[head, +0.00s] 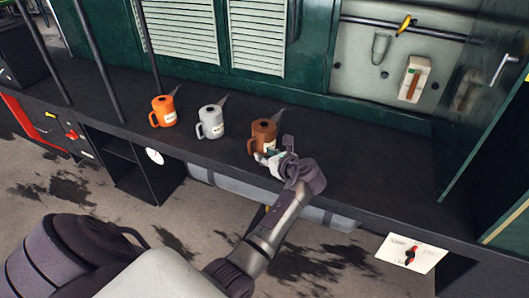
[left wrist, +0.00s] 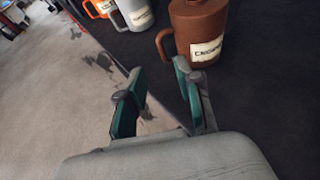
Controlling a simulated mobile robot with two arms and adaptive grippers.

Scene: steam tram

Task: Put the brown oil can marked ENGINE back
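The brown oil can (head: 262,136) stands upright on the dark ledge (head: 330,170), its spout pointing up to the right. It also shows at the top of the left wrist view (left wrist: 200,28), with its handle to the left and a pale label whose word is too blurred to read for certain. My left gripper (head: 268,156) is at the ledge's front edge, just in front of the can. In the left wrist view its green-padded fingers (left wrist: 160,72) are apart, with nothing between them, just short of the handle. My right gripper is not in view.
A grey can (head: 211,122) and an orange can (head: 164,111) stand left of the brown one. Dark posts (head: 98,60) rise further left. The ledge right of the can is clear.

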